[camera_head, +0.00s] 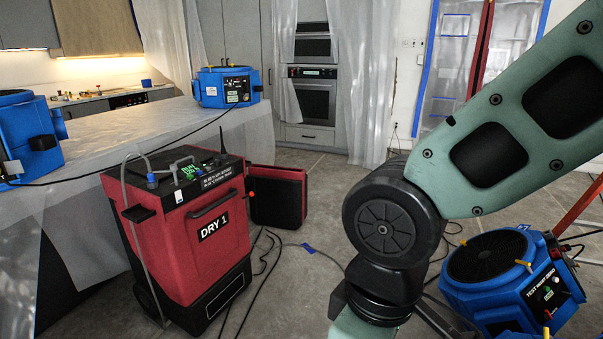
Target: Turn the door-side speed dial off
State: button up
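A blue air mover (460,285) sits on the floor at the lower right, on the same side as the taped doorway. Its dark control panel (563,296) faces right and carries a label, a small green-lit spot and small knobs; a red part shows at its upper edge. Which knob is the speed dial, and its setting, are too small to tell. My arm reaches in from the upper right and bends down in front of the floor, left of this air mover. My gripper is below the picture's edge, out of view.
A red DRY 1 dehumidifier (184,245) stands left of centre. Two more blue units, one at the back (212,90) and one at left (30,135), sit on the covered counter (120,128). Cables cross the floor. A taped plastic doorway (455,60) is behind my arm.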

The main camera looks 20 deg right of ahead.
aim_at(571, 263)
jog(key=i+z, duration=0.15)
jog(key=i, duration=0.4)
jog(key=i+z, duration=0.15)
jog(key=i, duration=0.4)
jog(key=i+j+z, duration=0.15)
jog(key=i, duration=0.4)
jog(key=i+j+z, duration=0.2)
jog(key=i, duration=0.35)
jog(key=i+l+z, duration=0.1)
jog(key=i+z, duration=0.15)
jog(key=z, duration=0.15)
jog(key=i+z, duration=0.6)
jog(key=z, duration=0.2)
jog(key=i+j+z, duration=0.2)
jog(key=z, duration=0.25)
jog(key=i+z, duration=0.6)
jog(key=z, duration=0.2)
